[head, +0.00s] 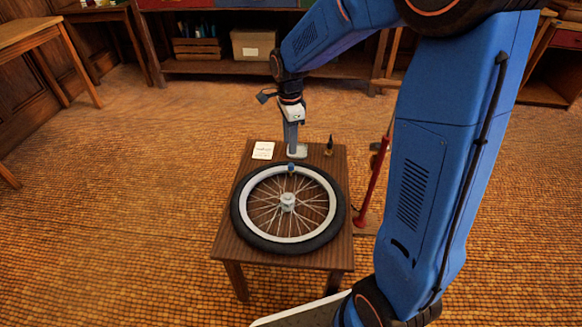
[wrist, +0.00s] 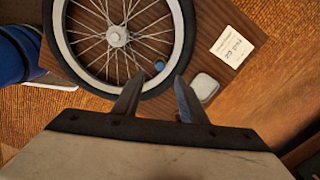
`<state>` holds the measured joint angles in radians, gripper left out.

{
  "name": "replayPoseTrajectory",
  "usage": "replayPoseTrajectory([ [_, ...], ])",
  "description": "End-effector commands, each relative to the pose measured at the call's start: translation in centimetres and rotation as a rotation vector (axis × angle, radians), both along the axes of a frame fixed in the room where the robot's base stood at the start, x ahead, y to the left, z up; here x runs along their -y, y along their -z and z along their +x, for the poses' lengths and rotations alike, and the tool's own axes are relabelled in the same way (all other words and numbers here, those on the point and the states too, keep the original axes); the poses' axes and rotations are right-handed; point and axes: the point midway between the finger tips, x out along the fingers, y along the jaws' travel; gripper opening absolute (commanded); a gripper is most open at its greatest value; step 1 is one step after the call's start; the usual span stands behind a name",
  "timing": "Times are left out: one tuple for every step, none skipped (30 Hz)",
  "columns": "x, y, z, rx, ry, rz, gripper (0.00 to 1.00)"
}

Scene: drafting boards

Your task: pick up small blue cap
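The small blue cap (head: 290,168) sits at the far edge of the bicycle wheel (head: 242,218), by the pale rim. In the wrist view the cap (wrist: 159,66) shows beside the inner edge of the rim, just beyond the gap between the fingertips. My gripper (head: 291,148) points down above the far side of the table, apart from the cap. In the wrist view my gripper (wrist: 160,85) has its two fingers spread, with nothing between them.
The wheel lies flat on a small wooden table (head: 228,240). A white rounded container (wrist: 205,87) and a printed white card (head: 263,150) lie by its far edge. A small dark bottle (head: 329,148) stands at the far right. A red pump (head: 372,185) stands beside the table.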

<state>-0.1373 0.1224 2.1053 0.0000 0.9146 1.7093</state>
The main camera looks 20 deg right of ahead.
Motion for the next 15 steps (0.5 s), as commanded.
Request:
replayPoseTrajectory([
  [0.0, 1.0, 0.0, -0.003, 0.0, 0.0, 0.38],
  [0.0, 1.5, 0.0, -0.003, 0.0, 0.0, 0.38],
  [0.0, 2.1, -0.1, -0.002, 0.0, 0.0, 0.38],
  [0.0, 2.5, -0.1, -0.002, 0.0, 0.0, 0.38],
  [0.0, 2.9, 0.0, -0.003, 0.0, 0.0, 0.38],
  [0.0, 3.4, 0.0, -0.001, 0.0, 0.0, 0.38],
  [0.0, 3.7, 0.0, -0.001, 0.0, 0.0, 0.38],
  [0.0, 3.9, 0.0, -0.001, 0.0, 0.0, 0.38],
  [0.0, 4.1, 0.0, -0.001, 0.0, 0.0, 0.38],
  [0.0, 4.2, 0.0, 0.0, 0.0, 0.0, 0.38],
  [0.0, 4.3, 0.0, 0.0, -0.001, 0.0, 0.38],
  [0.0, 4.5, 0.0, 0.0, -0.001, 0.0, 0.38],
  [0.0, 4.7, 0.0, 0.0, -0.001, 0.0, 0.38],
  [0.0, 4.9, 0.0, 0.0, -0.001, 0.0, 0.38],
  [0.0, 5.3, 0.0, -0.001, -0.001, 0.0, 0.38],
])
